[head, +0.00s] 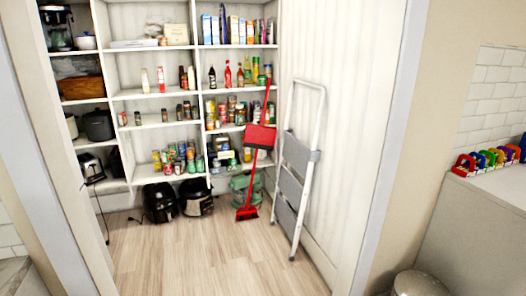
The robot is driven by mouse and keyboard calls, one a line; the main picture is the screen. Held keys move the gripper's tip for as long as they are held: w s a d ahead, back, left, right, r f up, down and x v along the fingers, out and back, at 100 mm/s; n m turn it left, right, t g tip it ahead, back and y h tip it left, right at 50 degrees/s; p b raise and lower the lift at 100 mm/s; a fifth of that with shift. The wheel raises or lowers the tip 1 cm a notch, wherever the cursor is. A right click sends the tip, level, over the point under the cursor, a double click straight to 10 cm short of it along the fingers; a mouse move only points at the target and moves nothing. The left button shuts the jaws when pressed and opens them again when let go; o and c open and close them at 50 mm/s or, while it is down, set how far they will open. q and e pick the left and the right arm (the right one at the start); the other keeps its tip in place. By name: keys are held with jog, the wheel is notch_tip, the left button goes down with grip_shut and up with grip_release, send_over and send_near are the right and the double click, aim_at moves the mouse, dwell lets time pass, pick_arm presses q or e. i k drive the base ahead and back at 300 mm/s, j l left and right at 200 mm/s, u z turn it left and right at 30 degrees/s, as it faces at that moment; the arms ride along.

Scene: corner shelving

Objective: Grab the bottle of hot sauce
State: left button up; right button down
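Several bottles stand upright on the pantry's middle shelves. A red bottle (228,76) stands on the right-hand bay's shelf, with a dark bottle (212,77) to its left and another red-topped bottle (240,78) to its right. A bottle with a red and white look (161,80) stands in the middle bay, next to a pale bottle (145,81). The labels are too small to read, so I cannot tell which one is the hot sauce. Neither of my grippers is in view.
A folded step ladder (292,180) leans at the right wall, beside a red broom and dustpan (259,137) before the right-hand shelves. Dark appliances (160,203) stand on the floor under the shelves. The wooden floor (205,255) in the doorway is clear.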

aim_at(228, 73)
jog(key=i+u, duration=0.15)
jog(key=i, duration=1.2)
jog(key=i+l+u, duration=0.15)
jog(key=i, duration=1.25)
jog(key=i+l+u, duration=0.25)
jog(key=i, duration=0.2)
jog(key=i+l+u, duration=0.2)
jog(key=i, duration=0.25)
